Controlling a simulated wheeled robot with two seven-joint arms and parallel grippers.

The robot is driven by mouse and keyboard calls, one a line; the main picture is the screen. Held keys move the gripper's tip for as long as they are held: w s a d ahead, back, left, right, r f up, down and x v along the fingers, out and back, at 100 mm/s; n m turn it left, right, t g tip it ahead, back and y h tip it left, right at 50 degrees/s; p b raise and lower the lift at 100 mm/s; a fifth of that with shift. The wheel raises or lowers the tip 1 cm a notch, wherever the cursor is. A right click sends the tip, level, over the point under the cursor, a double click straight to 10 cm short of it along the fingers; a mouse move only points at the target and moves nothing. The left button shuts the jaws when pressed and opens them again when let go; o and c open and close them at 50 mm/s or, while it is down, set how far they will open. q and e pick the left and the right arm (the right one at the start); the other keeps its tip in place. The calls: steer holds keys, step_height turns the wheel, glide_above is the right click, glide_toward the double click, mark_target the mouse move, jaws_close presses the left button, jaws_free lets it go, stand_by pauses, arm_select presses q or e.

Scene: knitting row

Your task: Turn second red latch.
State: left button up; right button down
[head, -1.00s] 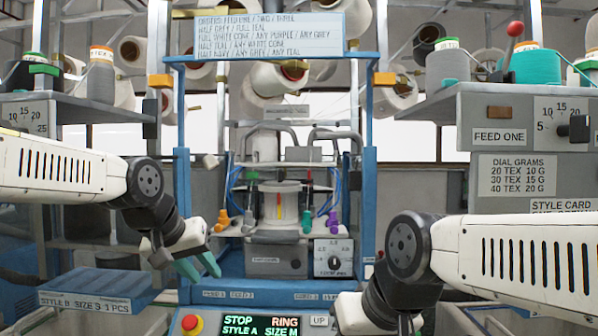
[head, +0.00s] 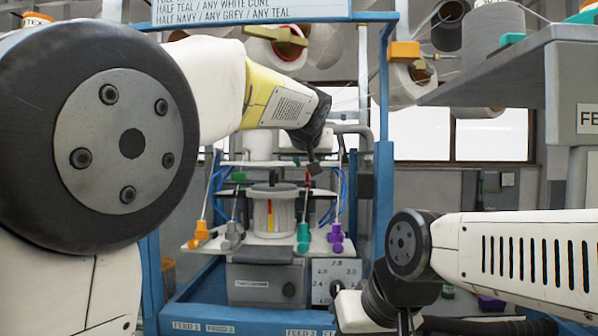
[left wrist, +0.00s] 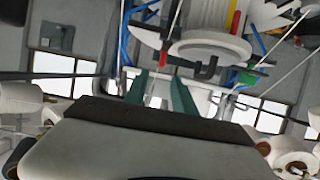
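A small red latch (head: 307,177) shows on the upper ring of the knitting machine, right of its middle. It also shows in the left wrist view (left wrist: 163,57), just beyond and between the green fingertips. My left gripper (head: 314,168) reaches in from above, close to this latch. Its fingers (left wrist: 160,78) are apart with nothing between them; I cannot tell whether they touch the latch. A green latch (head: 239,176) sits at the left of the ring. A second red latch cannot be told apart. My right gripper is low at right, near its wrist (head: 390,295); its fingertips are not clear.
The white cylinder (head: 272,215) stands mid-machine with a red and a yellow stripe. Orange (head: 201,232), grey, teal (head: 303,236) and purple (head: 336,238) feeders stand around it. Blue posts (head: 384,200) frame the machine. A shelf (head: 500,75) with cones is at right.

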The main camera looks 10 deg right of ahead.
mark_target(308, 181)
arm_select(q)
steer(key=shift+x, duration=3.5)
steer(key=shift+f, duration=0.15)
jaws_close()
